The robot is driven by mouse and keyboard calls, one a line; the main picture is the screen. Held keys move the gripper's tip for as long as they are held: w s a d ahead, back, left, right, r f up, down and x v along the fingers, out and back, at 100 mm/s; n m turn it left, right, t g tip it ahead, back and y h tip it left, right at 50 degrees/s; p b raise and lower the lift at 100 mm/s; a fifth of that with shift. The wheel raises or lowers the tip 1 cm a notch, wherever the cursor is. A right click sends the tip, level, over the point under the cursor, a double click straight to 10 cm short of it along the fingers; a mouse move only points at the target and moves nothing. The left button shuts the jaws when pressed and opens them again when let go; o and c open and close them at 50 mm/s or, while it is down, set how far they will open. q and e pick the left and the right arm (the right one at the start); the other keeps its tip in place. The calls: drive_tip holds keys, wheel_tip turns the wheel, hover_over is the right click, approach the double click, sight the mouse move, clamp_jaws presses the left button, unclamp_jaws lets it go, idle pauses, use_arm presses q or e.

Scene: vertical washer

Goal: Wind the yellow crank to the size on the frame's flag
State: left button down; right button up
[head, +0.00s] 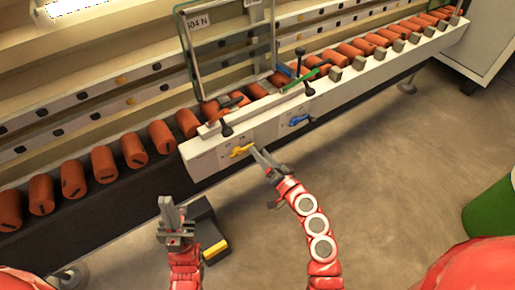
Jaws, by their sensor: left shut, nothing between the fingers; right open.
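The yellow crank (241,150) sits on the front of the white control block at the conveyor's edge, lying roughly sideways. My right gripper (266,161) is open, just right of the yellow crank, with one finger close to its right end; I cannot tell whether they touch. My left gripper (167,212) is shut and empty, pointing up over the floor, left of and below the crank. A glass pane in a frame (193,62) stands upright on the conveyor. A label (197,22) at its upper left seems to read "504 N"; its first character is unclear.
A blue crank (298,120) sits right of the yellow one on the same block. Black knobs and a green handle (305,79) rise above it. Orange rollers (103,164) line the conveyor. A dark box with a yellow strip (214,249) is beside my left gripper.

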drive_tip(key=shift+x, duration=1.05)
clamp_jaws()
